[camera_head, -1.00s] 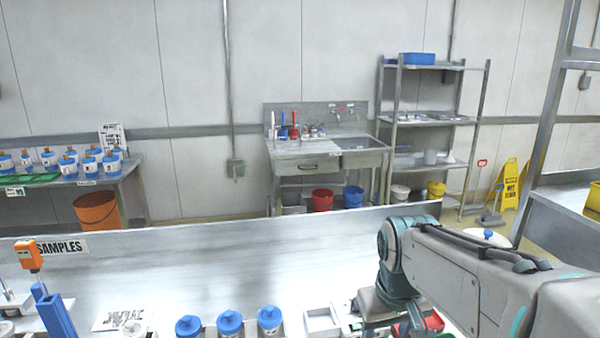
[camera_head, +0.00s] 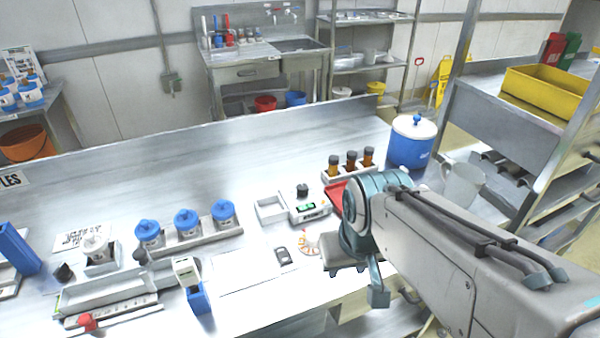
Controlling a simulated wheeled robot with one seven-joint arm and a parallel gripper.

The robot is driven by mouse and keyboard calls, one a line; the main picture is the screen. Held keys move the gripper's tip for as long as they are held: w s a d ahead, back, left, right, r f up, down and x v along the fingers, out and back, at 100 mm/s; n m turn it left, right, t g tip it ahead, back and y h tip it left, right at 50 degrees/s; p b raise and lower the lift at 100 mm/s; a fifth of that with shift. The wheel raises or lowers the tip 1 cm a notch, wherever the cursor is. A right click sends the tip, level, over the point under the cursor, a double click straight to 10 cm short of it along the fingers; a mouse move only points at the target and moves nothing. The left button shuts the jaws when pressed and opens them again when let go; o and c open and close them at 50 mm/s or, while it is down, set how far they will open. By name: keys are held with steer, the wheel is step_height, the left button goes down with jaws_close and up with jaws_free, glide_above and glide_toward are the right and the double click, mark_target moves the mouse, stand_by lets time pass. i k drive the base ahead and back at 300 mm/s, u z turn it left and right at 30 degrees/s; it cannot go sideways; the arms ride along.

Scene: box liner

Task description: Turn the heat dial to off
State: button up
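A small white bench device (camera_head: 312,213) with a lit green display stands on the steel bench, just left of my arm. A dark round piece (camera_head: 302,190) sits at its back; I cannot tell whether it is a knob or something resting there. No dial marked for heat can be made out. My gripper (camera_head: 378,292) shows only in part below my wrist, as a teal piece over the bench's front area, right of and nearer than the device. It is apart from the device in the picture. My arm hides much of it, and its finger opening cannot be seen.
Blue-capped jars in a rack (camera_head: 190,240), a white open tray (camera_head: 270,208), amber bottles (camera_head: 351,162), a red tray (camera_head: 336,197) and a blue lidded pot (camera_head: 411,145) stand around. A low back panel borders the bench. A yellow bin (camera_head: 545,92) is on the right shelf.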

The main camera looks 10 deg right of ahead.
mark_target(302, 189)
steer(key=k, duration=0.85)
steer(key=z, duration=1.25)
steer(key=i, duration=0.8)
steer(key=u, duration=1.75)
steer(key=i, duration=0.5)
steer(key=z, duration=0.1)
